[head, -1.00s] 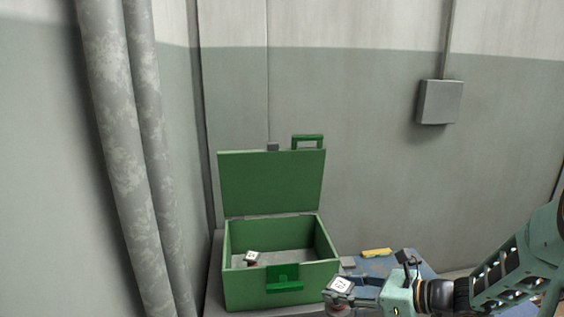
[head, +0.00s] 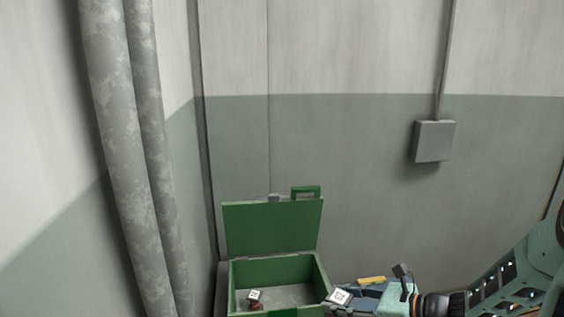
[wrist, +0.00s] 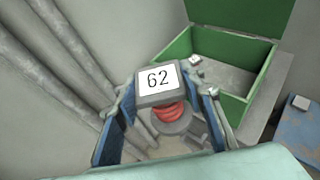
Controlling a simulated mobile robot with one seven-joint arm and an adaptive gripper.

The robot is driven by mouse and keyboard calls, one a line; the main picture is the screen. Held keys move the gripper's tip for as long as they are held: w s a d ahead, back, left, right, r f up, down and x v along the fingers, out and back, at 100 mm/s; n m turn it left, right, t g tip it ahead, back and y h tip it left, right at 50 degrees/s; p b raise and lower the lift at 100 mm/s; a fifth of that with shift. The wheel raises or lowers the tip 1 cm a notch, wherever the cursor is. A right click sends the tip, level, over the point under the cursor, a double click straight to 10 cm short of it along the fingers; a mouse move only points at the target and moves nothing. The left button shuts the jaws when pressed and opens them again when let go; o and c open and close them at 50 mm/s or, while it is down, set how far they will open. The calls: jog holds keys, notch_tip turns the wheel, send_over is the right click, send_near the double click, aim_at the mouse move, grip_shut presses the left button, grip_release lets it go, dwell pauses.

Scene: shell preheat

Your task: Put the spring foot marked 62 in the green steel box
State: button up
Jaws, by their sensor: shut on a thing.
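The spring foot marked 62 (wrist: 158,82) has a grey top with a white label, a red spring and a round grey base. My gripper (wrist: 160,118) is shut on it, a finger on either side, and holds it upright. In the head view the held foot (head: 340,297) is just right of the green steel box (head: 235,274), whose lid (head: 272,228) stands open. In the wrist view the green box (wrist: 238,104) is beyond and to the right of the foot. Another labelled foot (head: 255,295) is inside the box at the left.
A yellow item (head: 371,280) lies on a blue surface right of the box. Thick grey pipes (head: 127,150) run down at the left. A grey wall box (head: 435,141) hangs at the right. The box floor (head: 290,294) has free room right of the foot inside.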

notch_tip(320, 180, up, 10)
jog(key=p, duration=1)
jog(key=shift+a+f, duration=0.1)
jog(key=shift+f, duration=0.1)
jog(key=shift+s, duration=0.1)
